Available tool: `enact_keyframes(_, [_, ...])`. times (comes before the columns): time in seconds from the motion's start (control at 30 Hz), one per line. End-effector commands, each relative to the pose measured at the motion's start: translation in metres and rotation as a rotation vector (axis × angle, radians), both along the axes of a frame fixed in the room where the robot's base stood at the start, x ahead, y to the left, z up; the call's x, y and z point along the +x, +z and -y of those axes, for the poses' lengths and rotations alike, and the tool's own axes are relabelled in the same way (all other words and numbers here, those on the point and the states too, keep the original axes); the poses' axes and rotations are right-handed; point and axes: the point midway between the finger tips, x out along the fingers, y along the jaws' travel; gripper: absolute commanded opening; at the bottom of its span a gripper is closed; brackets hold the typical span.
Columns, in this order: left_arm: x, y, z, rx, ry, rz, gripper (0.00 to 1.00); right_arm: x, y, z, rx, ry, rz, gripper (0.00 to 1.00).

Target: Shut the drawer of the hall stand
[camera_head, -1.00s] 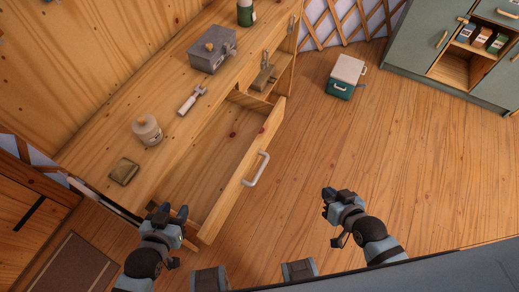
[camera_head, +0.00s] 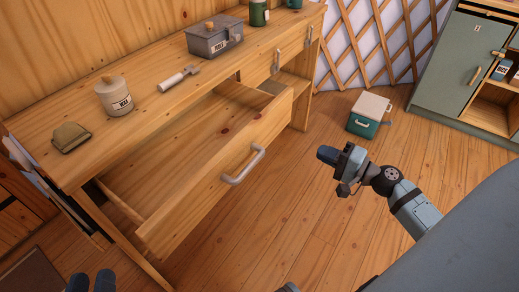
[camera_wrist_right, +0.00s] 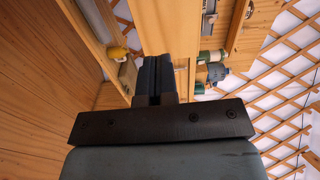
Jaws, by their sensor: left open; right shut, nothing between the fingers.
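The hall stand (camera_head: 150,72) is a long wooden piece along the left wall in the head view. Its wide drawer (camera_head: 215,190) is pulled well out, with a white bar handle (camera_head: 243,165) on the front; the visible inside looks mostly bare. My right gripper (camera_head: 330,155) is shut and empty, to the right of the drawer front and apart from the handle. Its closed fingers show in the right wrist view (camera_wrist_right: 155,75), with wooden panels beyond. My left gripper (camera_head: 92,282) is open at the bottom left edge, mostly cut off, near the drawer's near end.
On the stand's top are a lidded jar (camera_head: 114,97), a folded cloth-like item (camera_head: 71,136), a trowel-like tool (camera_head: 179,79), a grey box (camera_head: 214,38) and a green container (camera_head: 259,12). A teal cooler (camera_head: 368,116) stands on the floor.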

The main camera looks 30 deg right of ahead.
Motion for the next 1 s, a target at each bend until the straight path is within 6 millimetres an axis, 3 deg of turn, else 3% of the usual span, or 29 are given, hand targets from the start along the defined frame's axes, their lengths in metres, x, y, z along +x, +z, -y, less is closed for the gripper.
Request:
enact_keyframes(0.27, [0.000, 0.000, 0.000, -0.002, -0.001, 0.003, 0.43, 0.021, 0.004, -0.006, 0.022, 0.004, 0.009, 0.00])
enact_keyframes(0.7, [-0.001, -0.016, -0.006, 0.046, 0.016, -0.075, 0.43, 0.105, 0.005, -0.040, 0.022, 0.002, 0.008, 0.00])
enact_keyframes(1.0, [-0.001, -0.023, -0.010, 0.069, 0.025, -0.107, 0.43, 0.129, 0.003, -0.050, 0.022, 0.000, 0.007, 0.00])
